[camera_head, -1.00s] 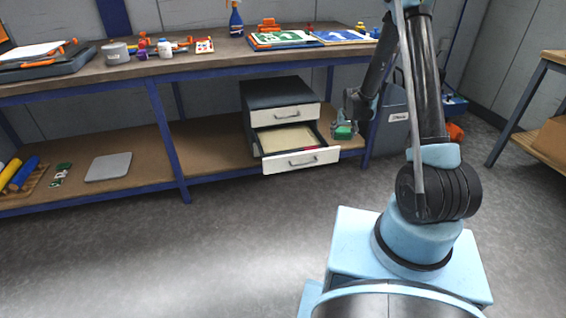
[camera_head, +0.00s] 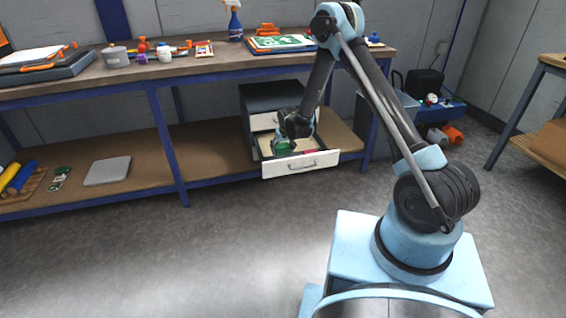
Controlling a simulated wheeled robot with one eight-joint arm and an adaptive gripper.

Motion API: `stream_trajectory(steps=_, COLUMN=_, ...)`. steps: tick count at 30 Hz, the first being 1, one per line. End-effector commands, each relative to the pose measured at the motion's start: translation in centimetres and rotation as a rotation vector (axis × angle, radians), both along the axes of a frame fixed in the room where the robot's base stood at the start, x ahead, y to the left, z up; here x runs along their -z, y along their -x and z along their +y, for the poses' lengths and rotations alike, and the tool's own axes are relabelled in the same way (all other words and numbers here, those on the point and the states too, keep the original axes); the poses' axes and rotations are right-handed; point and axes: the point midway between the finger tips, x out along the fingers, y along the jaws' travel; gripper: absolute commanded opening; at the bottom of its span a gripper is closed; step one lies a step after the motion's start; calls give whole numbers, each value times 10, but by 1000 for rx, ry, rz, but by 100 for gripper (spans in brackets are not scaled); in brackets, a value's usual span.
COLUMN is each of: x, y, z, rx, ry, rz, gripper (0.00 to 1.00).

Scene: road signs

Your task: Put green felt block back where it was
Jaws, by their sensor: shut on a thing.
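My gripper (camera_head: 285,143) is over the open lower drawer (camera_head: 300,165) of a dark drawer unit on the bench's lower shelf. It is shut on the green felt block (camera_head: 283,148), which shows below the fingers. The block appears over or inside the drawer; I cannot tell whether it touches the drawer floor. The gripper and arm hide part of the drawer's inside and much of the upper drawer front. A small red thing (camera_head: 311,151) shows in the drawer near its front.
The drawer unit (camera_head: 270,95) stands under the workbench top (camera_head: 220,62), which overhangs it. A blue bench leg (camera_head: 167,145) is to the left. A grey flat case (camera_head: 107,171) lies on the lower shelf. The floor in front is clear.

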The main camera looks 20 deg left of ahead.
Motion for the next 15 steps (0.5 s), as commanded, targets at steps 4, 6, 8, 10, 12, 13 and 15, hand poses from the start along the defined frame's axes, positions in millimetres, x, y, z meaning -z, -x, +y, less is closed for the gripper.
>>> stream_trajectory(steps=4, x=19, y=0, z=0, rx=0, ry=0, rz=0, gripper=52)
stream_trajectory(steps=6, x=24, y=0, z=0, rx=0, ry=0, rz=0, gripper=52)
stream_trajectory(steps=8, x=26, y=0, z=0, rx=0, ry=0, rz=0, gripper=52)
stream_trajectory(steps=10, x=29, y=0, z=0, rx=0, ry=0, rz=0, gripper=52)
stream_trajectory(steps=12, x=34, y=0, z=0, rx=0, ry=0, rz=0, gripper=52)
stream_trajectory(steps=13, x=37, y=0, z=0, rx=0, ry=0, rz=0, gripper=52)
stream_trajectory(steps=15, x=45, y=0, z=0, rx=0, ry=0, rz=0, gripper=52)
